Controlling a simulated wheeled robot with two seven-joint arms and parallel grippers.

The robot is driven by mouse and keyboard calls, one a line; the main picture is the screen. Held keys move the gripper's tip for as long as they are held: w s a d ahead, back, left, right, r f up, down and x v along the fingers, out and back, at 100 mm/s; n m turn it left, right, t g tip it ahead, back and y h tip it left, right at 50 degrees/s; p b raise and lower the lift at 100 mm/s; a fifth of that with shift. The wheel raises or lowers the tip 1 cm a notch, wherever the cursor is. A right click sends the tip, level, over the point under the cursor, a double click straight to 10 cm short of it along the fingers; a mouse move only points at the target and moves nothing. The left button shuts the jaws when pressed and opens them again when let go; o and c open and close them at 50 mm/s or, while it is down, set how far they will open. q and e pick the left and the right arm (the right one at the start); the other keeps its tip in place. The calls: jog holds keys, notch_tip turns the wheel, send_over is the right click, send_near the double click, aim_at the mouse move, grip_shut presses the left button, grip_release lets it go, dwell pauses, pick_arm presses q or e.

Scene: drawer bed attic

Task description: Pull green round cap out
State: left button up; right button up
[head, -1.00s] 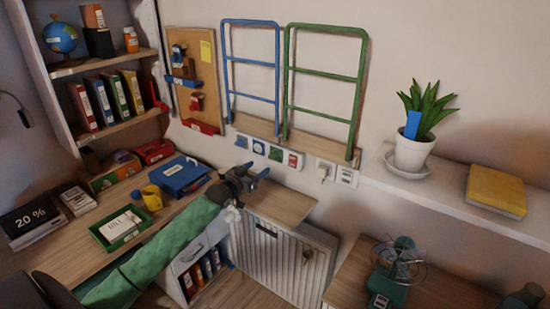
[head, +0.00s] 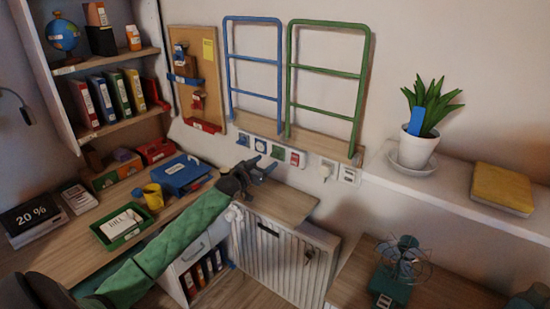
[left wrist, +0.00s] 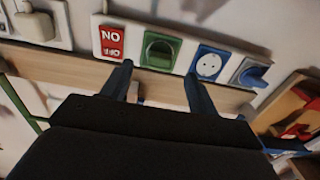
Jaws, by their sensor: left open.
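The green round cap (left wrist: 159,50) sits in a green square socket in the wall strip, between a red "NO" plate (left wrist: 112,42) and a white round socket in a blue frame (left wrist: 208,64). In the head view the green socket (head: 278,152) shows small, above the wooden top. My left gripper (head: 257,169) is in front of the strip, its fingers pointing to the wall. In the left wrist view the left gripper (left wrist: 158,78) is open and empty. Its two blue fingertips are just below the green socket, one towards each side, apart from the cap. My right gripper is not in view.
A blue switch (left wrist: 251,73) and a white plug (left wrist: 34,26) flank the row. A wooden ledge (left wrist: 80,68) runs under it. Blue (head: 228,60) and green (head: 290,75) rails stand above. A white radiator (head: 275,255) is below the wooden top.

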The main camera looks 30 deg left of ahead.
aim_at(273, 157)
pick_arm(q)
jog(key=w, duration=0.3)
jog(key=shift+w+d+b, duration=0.1)
jog(key=shift+b, duration=0.2)
jog(key=shift+w, duration=1.05)
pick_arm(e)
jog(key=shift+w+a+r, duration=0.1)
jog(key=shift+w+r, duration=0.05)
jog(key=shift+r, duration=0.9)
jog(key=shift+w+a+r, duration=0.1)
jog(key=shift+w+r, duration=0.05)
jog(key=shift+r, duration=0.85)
pick_arm(q)
jog(key=shift+d, duration=0.1)
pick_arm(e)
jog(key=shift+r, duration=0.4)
pick_arm(q)
jog(key=shift+c, duration=0.4)
grip_shut()
jog(key=shift+s+p, duration=0.1)
jog(key=shift+p, duration=0.2)
